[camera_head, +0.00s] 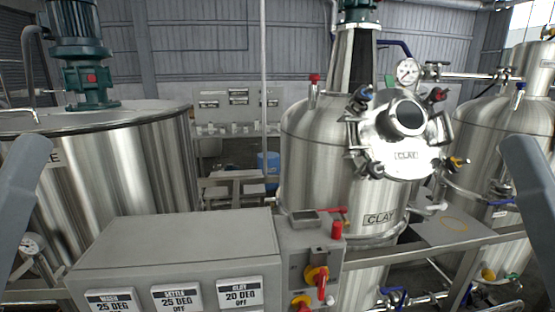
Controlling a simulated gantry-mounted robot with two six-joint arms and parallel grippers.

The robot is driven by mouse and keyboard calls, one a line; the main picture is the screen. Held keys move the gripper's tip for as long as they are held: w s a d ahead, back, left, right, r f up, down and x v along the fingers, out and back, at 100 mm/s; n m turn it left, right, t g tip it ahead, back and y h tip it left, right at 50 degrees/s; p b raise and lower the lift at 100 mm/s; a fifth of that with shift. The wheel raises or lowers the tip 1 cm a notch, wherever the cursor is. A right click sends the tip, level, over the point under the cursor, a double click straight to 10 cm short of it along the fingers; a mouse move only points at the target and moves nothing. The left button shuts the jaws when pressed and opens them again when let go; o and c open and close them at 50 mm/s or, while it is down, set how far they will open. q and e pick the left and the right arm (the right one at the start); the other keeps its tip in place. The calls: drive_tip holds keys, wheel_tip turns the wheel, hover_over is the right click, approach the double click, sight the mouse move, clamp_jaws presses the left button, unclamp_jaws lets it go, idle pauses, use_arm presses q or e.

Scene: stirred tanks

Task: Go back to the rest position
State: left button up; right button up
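Grey-blue links of my two arms show at the left and right edges of the head view, well apart from each other. They slant up from the lower corners and stand in front of the tanks. Neither gripper is in the picture, so I cannot see their fingers or whether they hold anything.
A grey control box (176,246) with temperature labels and red-yellow switches is at the lower middle. A steel tank (150,165) stands at left, the CLAY tank (310,150) with its round hatch (390,150) at centre right, another tank (485,130) at right. A thin pole (263,90) rises behind.

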use_arm(q)
wheel_tip(320, 180, up, 30)
drive_tip(key=p, duration=2.7)
drive_tip(key=shift+p, duration=0.4)
drive_tip(key=shift+o, duration=0.3)
drive_tip(key=shift+w+r, duration=0.1)
drive_tip(key=shift+r, duration=0.05)
